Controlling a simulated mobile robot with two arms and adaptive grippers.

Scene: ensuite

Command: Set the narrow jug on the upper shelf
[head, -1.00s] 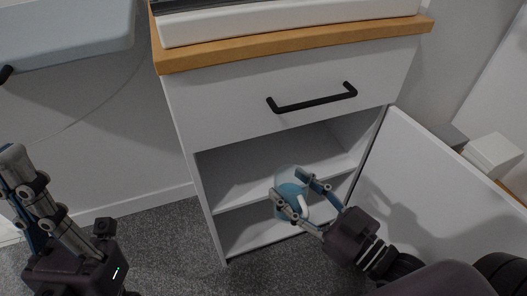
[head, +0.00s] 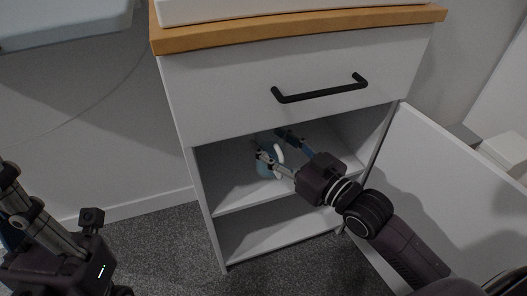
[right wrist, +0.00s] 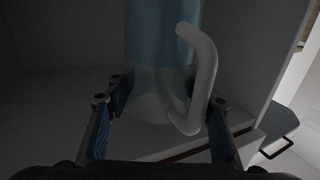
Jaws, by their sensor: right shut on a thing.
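The narrow jug (head: 264,168) is blue with a white handle, and it is inside the open cabinet above the upper shelf (head: 233,196). My right gripper (head: 272,145) reaches in through the opening and is shut on the jug. In the right wrist view the jug (right wrist: 160,45) stands between the fingers, with its white handle towards the right finger. I cannot tell whether its base touches the shelf. My left gripper (head: 18,205) is at the left edge, away from the cabinet, partly cut off.
The lower compartment floor (head: 270,238) is bare. A closed drawer with a black handle (head: 320,90) is just above the opening. The open white door (head: 450,175) stands to the right of my right arm. A wooden top (head: 300,30) covers the cabinet.

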